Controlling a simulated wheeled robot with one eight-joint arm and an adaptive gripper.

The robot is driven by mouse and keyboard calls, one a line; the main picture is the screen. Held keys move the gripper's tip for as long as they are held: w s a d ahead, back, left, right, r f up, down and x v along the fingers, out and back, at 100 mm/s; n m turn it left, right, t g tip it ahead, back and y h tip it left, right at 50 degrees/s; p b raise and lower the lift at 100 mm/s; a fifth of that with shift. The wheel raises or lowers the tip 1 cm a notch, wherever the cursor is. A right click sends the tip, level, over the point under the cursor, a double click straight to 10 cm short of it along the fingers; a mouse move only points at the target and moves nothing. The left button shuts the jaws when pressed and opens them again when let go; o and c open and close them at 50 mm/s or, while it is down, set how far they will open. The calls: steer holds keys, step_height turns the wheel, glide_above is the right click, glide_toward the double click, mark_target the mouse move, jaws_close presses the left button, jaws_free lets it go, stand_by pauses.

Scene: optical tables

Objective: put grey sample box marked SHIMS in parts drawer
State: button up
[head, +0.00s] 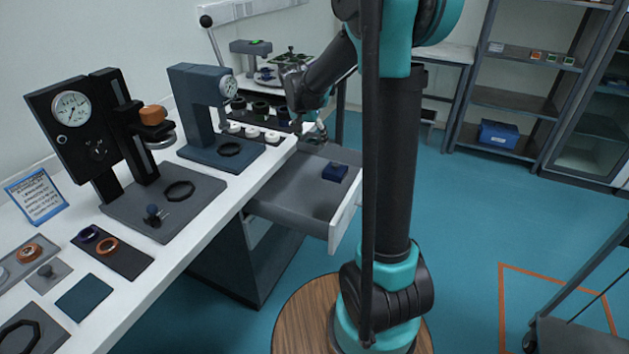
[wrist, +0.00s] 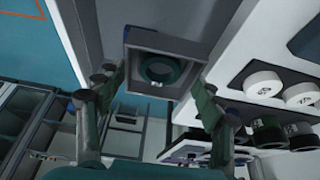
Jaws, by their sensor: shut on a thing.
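My gripper (wrist: 160,77) is shut on a grey open-topped box (wrist: 168,41), with one finger on each side of it. A dark green ring lies inside the box. No SHIMS marking can be read, so I cannot confirm the label. In the head view my gripper (head: 314,132) is at the bench edge, by the back end of the pulled-out parts drawer (head: 285,205); the box cannot be made out there. In the wrist view the grey drawer floor (wrist: 185,14) shows behind the box.
A small blue box (head: 335,172) lies in the drawer, towards the back right; most of the drawer floor is bare. A dark press (head: 205,110) stands to the left.

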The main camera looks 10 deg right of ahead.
step_height(320, 180, down, 19)
steer(key=shift+r, duration=0.15)
stand_by(0.4)
steer(key=o, duration=1.4)
steer(key=shift+c, duration=0.2)
steer(key=v, duration=1.2)
steer(key=s+d+n+y, duration=0.1)
steer(key=s+n, duration=0.1)
steer(key=s, duration=0.6)
steer(key=s+d+f+n+y, duration=0.1)
steer(key=s+d+n, duration=0.1)
steer(key=s, duration=0.7)
steer(key=s+d+n, duration=0.2)
steer(key=s+n, duration=0.1)
steer(key=s, duration=0.6)
steer(key=shift+s+d+f+y, duration=0.1)
steer(key=shift+s+f+y, duration=0.15)
steer(key=shift+y, duration=0.15)
